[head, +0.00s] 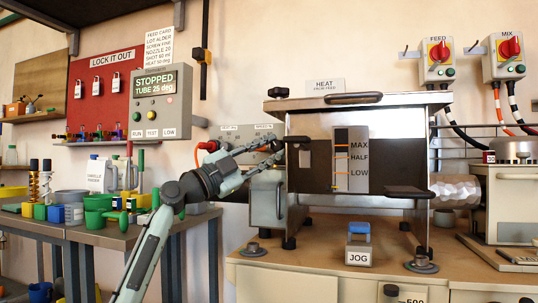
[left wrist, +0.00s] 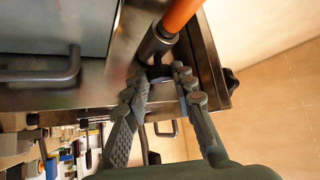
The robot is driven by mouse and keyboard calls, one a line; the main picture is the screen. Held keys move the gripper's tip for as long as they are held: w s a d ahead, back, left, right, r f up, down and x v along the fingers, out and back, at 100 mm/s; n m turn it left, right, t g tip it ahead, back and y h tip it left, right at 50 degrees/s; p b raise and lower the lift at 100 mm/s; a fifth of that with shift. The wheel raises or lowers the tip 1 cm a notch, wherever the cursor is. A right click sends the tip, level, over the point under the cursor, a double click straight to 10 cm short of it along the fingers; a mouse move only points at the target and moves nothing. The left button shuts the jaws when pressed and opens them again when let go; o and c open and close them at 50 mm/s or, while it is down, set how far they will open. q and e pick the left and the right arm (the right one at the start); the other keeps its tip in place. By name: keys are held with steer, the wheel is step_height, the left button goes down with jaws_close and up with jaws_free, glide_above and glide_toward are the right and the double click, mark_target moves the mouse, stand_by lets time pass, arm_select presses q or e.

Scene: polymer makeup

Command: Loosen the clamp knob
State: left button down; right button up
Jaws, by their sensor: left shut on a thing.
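The machine (head: 320,150) is a steel and dark box with a MAX, HALF, LOW gauge on its front. My left gripper (head: 278,152) reaches from the left to the machine's upper left side. Its fingertips are closed around a small dark part, which looks like the clamp knob (left wrist: 160,72); in the head view the fingers largely hide it. In the left wrist view my left gripper (left wrist: 161,80) has one finger on each side of this part, close under a black sleeve with an orange rod (left wrist: 182,13). My right gripper is not in view.
Another black knob (head: 278,92) is at the lid's left corner. A grey door with a handle (head: 267,200) is just below my fingers. The left bench (head: 110,240) holds several cups and tools.

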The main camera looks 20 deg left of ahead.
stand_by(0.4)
arm_select(q)
steer(key=c, duration=1.3)
jaws_free()
